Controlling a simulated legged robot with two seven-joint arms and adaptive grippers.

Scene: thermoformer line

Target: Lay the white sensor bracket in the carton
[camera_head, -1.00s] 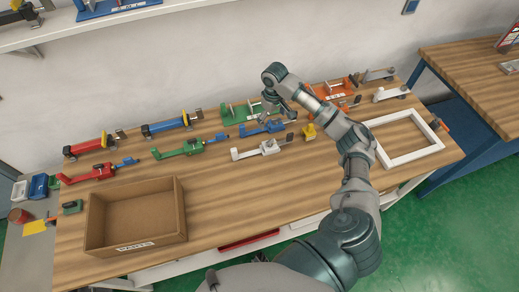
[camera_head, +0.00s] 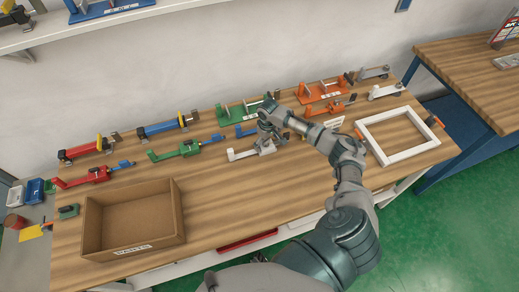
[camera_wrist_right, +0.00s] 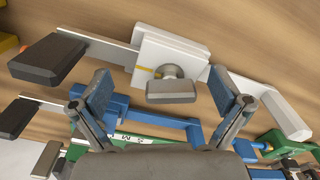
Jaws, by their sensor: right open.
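The white sensor bracket (camera_head: 238,155) lies on the wooden bench in the head view, partly hidden by my right gripper (camera_head: 266,139). In the right wrist view its white block (camera_wrist_right: 185,50) lies just beyond the two fingertips, with a metal strip and dark end to the left and a white hooked arm to the right. My right gripper (camera_wrist_right: 163,92) is open and empty, with its fingers apart over the bracket. The open cardboard carton (camera_head: 135,215), labelled PARTS, stands empty at the left front of the bench. My left gripper is not in view.
A green bracket (camera_head: 182,150) and a blue bracket (camera_head: 245,131) lie near the white one. Red, blue, green and orange fixtures line the back. A white frame (camera_head: 398,137) lies at the right. The bench between carton and white bracket is mostly clear.

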